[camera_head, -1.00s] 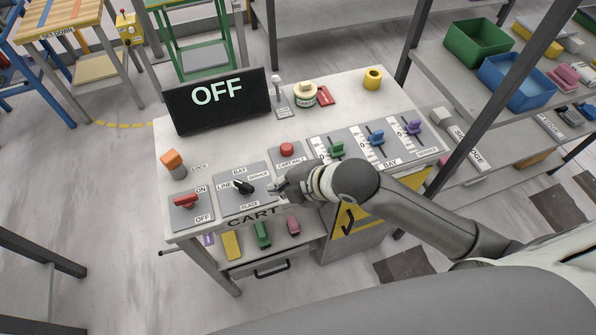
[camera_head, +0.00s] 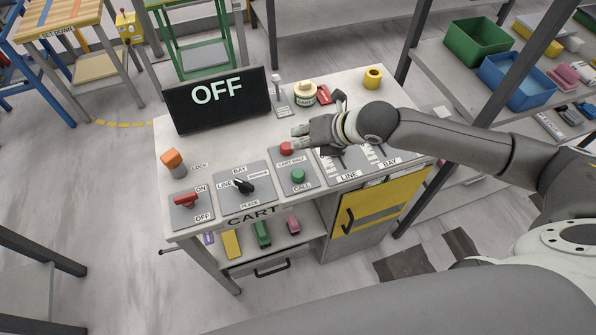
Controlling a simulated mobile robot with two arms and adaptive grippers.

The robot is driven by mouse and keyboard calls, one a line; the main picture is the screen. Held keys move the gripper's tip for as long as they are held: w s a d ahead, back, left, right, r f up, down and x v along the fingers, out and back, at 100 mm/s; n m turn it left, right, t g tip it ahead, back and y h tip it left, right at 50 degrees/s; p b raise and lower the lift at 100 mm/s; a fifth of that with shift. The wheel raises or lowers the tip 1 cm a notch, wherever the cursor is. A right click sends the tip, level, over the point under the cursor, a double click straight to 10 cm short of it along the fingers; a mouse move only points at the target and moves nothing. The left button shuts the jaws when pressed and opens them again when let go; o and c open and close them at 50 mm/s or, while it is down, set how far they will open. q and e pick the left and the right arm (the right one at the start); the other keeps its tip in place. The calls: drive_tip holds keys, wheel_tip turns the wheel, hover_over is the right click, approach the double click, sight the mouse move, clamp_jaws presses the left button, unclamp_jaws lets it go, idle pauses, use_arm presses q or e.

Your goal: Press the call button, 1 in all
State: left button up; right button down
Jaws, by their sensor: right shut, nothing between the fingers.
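The green call button (camera_head: 298,175) stands on a grey plate labelled CALL near the front of the slab. A red button (camera_head: 287,148) labelled cart halt is just behind it on the same plate. My right gripper (camera_head: 297,136) is shut and empty, with its fingertips pointing left above and just behind the red button. It is apart from the green button, which is in full view. My left gripper is not in view.
A black selector knob (camera_head: 243,186) and a red ON/OFF switch (camera_head: 186,201) sit to the left. A yellow cylinder (camera_head: 372,77) stands at the back right.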

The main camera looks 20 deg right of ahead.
drive_tip(key=shift+f, duration=0.15)
drive_tip(key=b, duration=0.8)
hover_over(300, 170)
wheel_tip(300, 170, down, 7)
drive_tip(key=shift+r, duration=0.1)
drive_tip(key=shift+f, duration=0.85)
drive_tip(key=shift+f, duration=0.2)
drive_tip(key=shift+f, duration=0.2)
